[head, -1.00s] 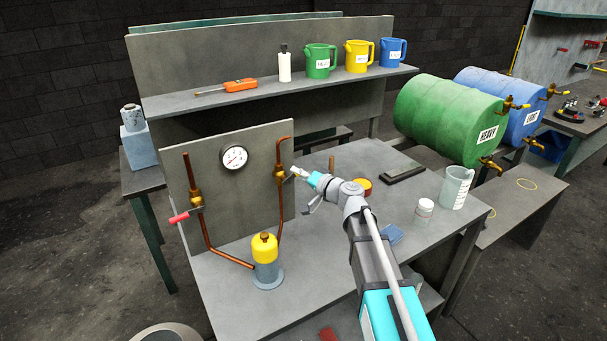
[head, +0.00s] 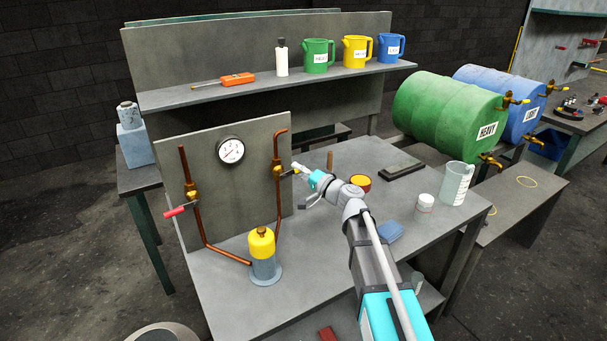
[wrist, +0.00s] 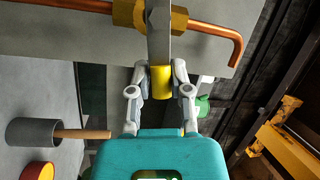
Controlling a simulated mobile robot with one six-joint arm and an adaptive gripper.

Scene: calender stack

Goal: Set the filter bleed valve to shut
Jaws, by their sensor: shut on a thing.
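The right-hand brass valve (head: 277,170) sits on a copper pipe on the grey upright panel, and the pipe bends over at its top. It also shows at the top of the wrist view (wrist: 125,13). Its flat grey lever has a yellow end (wrist: 161,84) and stands crosswise to the pipe. My gripper (head: 298,169) is shut on that yellow end, with one finger on each side in the wrist view (wrist: 160,78). A second valve (head: 190,190) with a red handle (head: 175,212) is on the left pipe. No label naming either valve is readable.
A round gauge (head: 231,151) sits between the pipes. A yellow-topped filter (head: 262,245) stands below. An amber-topped round container (head: 360,183), white jar (head: 424,203), clear jug (head: 456,184) and blue block (head: 390,231) are on the bench. Air right of the panel is free.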

